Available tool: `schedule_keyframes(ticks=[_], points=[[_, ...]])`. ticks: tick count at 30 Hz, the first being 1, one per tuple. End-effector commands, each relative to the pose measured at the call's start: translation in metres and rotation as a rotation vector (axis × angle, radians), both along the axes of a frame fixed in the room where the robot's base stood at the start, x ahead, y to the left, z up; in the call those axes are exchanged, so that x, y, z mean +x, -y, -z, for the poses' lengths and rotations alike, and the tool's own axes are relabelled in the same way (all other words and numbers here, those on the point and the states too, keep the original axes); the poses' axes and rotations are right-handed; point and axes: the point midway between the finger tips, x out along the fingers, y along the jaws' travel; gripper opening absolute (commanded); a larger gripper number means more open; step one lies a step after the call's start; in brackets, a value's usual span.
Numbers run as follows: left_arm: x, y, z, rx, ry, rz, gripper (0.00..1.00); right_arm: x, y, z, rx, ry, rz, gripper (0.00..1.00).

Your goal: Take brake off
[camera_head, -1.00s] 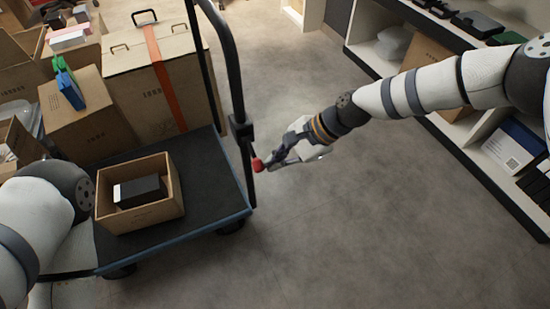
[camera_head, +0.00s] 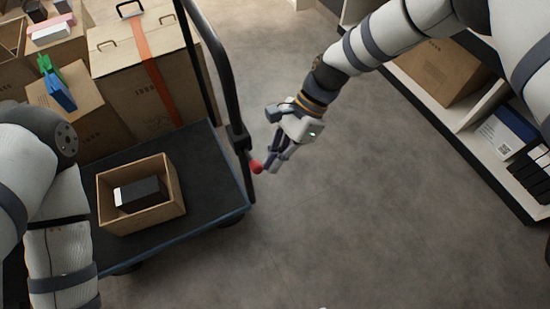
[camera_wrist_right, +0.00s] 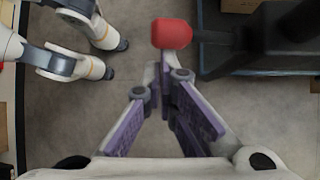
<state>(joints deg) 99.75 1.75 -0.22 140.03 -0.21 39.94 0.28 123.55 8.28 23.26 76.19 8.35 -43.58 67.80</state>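The black cart (camera_head: 213,170) has a red knob (camera_head: 257,167) on a short dark lever at its right side, near the foot of the handle. My right gripper (camera_head: 270,160) is beside the knob, coming from the right. In the right wrist view, the red knob (camera_wrist_right: 172,34) is just beyond the tips of my right gripper (camera_wrist_right: 160,68). The purple-padded fingers are apart with nothing between them. I cannot tell whether a fingertip touches the knob. My left arm shows at the left of the head view, but its gripper is out of view.
An open carton (camera_head: 140,222) with a black box (camera_head: 140,193) inside stands on the cart. A large strapped carton (camera_head: 150,80) stands behind it. Shelves (camera_head: 478,155) with boxes run along the right. The grey floor (camera_head: 350,220) between is clear.

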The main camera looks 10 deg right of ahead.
Motion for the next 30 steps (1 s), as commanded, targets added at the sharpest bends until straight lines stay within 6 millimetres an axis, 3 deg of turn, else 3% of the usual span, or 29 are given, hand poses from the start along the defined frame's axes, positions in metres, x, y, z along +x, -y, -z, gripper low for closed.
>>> schedule_keyframes(ticks=[19, 30], points=[[0.007, 0.000, -0.009, 0.000, 0.022, 0.000, 0.40, 0.001, -0.001, -0.018, 0.001, 0.004, -0.001, 0.00], [0.007, 0.000, -0.008, 0.000, 0.021, -0.001, 0.40, -0.001, 0.000, -0.016, 0.003, 0.000, 0.000, 0.00]])
